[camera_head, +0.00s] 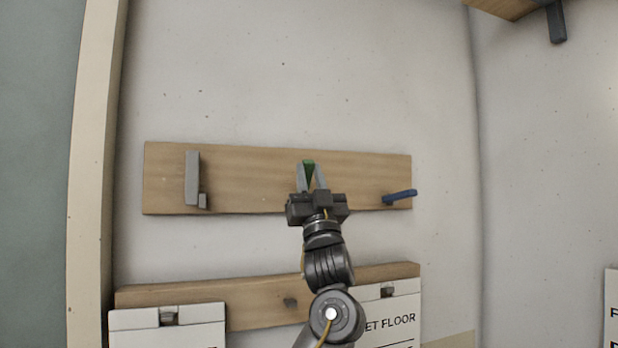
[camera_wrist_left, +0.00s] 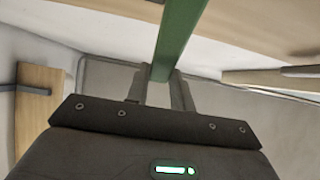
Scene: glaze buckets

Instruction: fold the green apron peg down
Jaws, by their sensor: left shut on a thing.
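The green peg (camera_head: 309,164) is on the upper wooden board (camera_head: 245,180), at its middle right. Only its upper tip shows between my fingers in the head view; the rest is hidden by my gripper. In the left wrist view the green peg (camera_wrist_left: 180,38) is a long bar between the fingertips. My left gripper (camera_head: 310,178) is shut on it, in front of the board. The wrist view also shows this left gripper (camera_wrist_left: 160,88). My right gripper is not in view.
A grey peg (camera_head: 192,178) stands upright on the board to the left. A blue peg (camera_head: 400,196) sticks out at the right end. Below is a lower wooden rail (camera_head: 260,302) with white signs (camera_head: 168,328). A shelf (camera_head: 505,8) is at top right. The wall above is bare.

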